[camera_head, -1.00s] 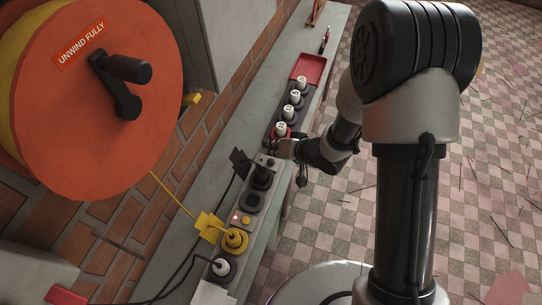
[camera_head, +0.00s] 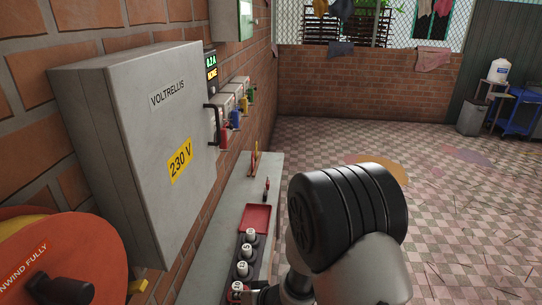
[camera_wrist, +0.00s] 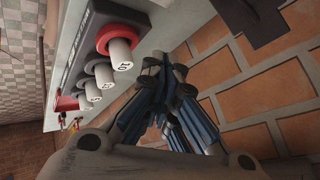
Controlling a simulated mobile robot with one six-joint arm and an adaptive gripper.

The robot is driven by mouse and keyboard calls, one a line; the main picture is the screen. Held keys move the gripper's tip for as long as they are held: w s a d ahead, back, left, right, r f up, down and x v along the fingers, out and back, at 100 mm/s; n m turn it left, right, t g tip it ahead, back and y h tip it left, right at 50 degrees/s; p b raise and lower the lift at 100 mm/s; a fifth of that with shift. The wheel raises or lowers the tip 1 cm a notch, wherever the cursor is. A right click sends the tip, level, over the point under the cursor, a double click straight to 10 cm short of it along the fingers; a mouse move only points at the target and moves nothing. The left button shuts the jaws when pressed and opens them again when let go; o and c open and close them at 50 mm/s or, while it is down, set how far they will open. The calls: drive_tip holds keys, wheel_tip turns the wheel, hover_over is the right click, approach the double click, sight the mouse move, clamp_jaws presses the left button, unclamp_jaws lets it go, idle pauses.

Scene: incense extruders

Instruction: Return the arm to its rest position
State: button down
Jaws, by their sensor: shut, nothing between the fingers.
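My gripper (camera_wrist: 166,78) shows in the wrist view, its blue-grey fingers together and empty. Its fingertips are apart from the white numbered pegs to their left. The nearest peg (camera_wrist: 120,52) sits in a red collar, and several more stand behind it in a dark strip. In the head view, my arm fills the lower right, its big dark joint in front of the floor. The same row of white pegs (camera_head: 243,268) runs along the bench beside my arm's lower part. The gripper's fingers cannot be made out there.
The narrow grey bench (camera_head: 226,210) runs along the brick wall and carries a red tray (camera_head: 256,218). A grey 230 V cabinet (camera_head: 140,140) and an orange reel (camera_head: 60,265) are on the left. The tiled floor (camera_head: 450,190) right of the bench is largely open.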

drive_tip(key=w+d+r+t+h, duration=0.2)
drive_tip(key=w+d+r+h, duration=0.2)
drive_tip(key=d+r, duration=0.7)
drive_tip(key=s+d+r+m+h, duration=0.25)
drive_tip(key=s+d+r, duration=0.35)
drive_tip(key=d+r, duration=0.35)
drive_tip(key=s+d+r+g, duration=0.1)
drive_tip(key=s+d+r, duration=0.1)
drive_tip(key=s, duration=0.8)
drive_tip(key=s+d+r+g, duration=0.1)
drive_tip(key=s+r, duration=0.3)
drive_tip(key=s, duration=0.6)
drive_tip(key=shift+s+d+m+h, duration=0.25)
drive_tip(key=shift+d+m+h, duration=0.1)
drive_tip(key=shift+d, duration=0.3)
drive_tip(key=shift+r, duration=0.15)
